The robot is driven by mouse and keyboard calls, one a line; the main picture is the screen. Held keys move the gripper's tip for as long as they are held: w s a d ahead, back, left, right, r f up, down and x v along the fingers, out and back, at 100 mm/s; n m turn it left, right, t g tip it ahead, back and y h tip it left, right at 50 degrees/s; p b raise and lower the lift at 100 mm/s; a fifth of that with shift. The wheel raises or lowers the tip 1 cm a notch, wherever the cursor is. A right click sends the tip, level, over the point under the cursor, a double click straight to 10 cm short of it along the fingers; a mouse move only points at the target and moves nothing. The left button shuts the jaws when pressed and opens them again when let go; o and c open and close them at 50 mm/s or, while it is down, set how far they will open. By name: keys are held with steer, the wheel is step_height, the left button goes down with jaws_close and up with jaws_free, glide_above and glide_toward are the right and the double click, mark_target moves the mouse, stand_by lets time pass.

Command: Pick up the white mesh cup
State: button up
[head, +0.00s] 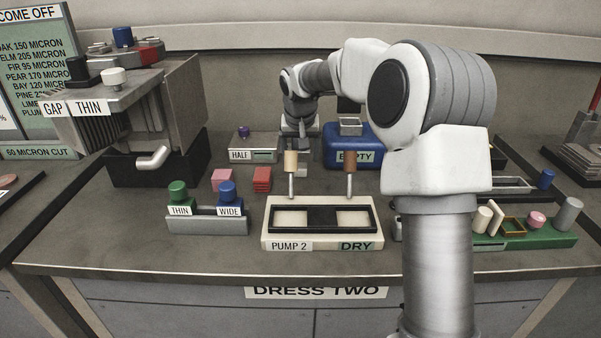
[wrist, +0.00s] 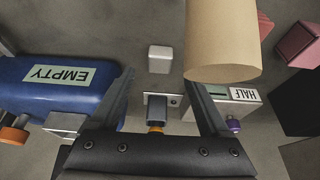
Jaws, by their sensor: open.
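A small pale, rounded cup-like piece (wrist: 160,58) stands on the bench in the wrist view, just beyond my fingertips and roughly centred between them. It looks like the white mesh cup, but I cannot make out mesh. In the head view my gripper (head: 300,128) points down at the back of the bench, between the HALF box and the blue EMPTY tank.
A tan lever handle (wrist: 222,40) looms close to the right finger. The blue EMPTY tank (wrist: 62,85) is close on the left, and the HALF box (wrist: 240,110) is on the right. The pump plate (head: 322,240) stands in front; a green tray (head: 520,240) holds small parts.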

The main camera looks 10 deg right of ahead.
mark_target(301, 166)
steer(key=b+x, duration=0.1)
steer(key=x, duration=0.3)
steer(key=shift+f+b, duration=0.3)
steer(key=shift+f, duration=0.1)
steer(key=shift+r, duration=0.1)
jaws_close()
